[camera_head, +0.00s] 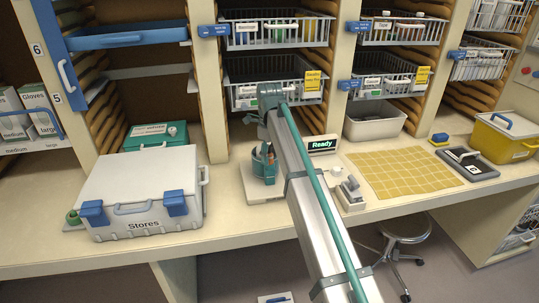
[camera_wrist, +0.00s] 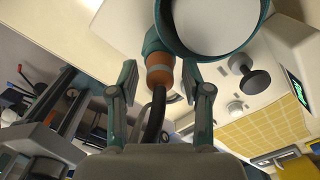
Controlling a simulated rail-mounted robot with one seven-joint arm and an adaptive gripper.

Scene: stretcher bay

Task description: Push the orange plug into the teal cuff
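In the wrist view the orange plug (camera_wrist: 159,76) has a black cable (camera_wrist: 154,122) running from its near end. Its far end meets the teal cuff (camera_wrist: 153,44), beside a large teal-rimmed white round part (camera_wrist: 212,25). I cannot tell how deep the plug sits. My gripper (camera_wrist: 159,72) has one finger on each side of the plug, with a visible gap at both sides, so it looks open and not holding it. In the head view a teal fixture (camera_head: 264,163) stands on a pale base on the bench; the plug and fingers are not clear there.
A Stores case (camera_head: 142,192) stands on the bench at left. A Ready display (camera_head: 322,145) and a pale device (camera_head: 350,194) stand right of the fixture. A yellow mat (camera_head: 404,172) lies farther right. Wire baskets (camera_head: 276,30) hang in shelves above; a stool (camera_head: 404,228) is below.

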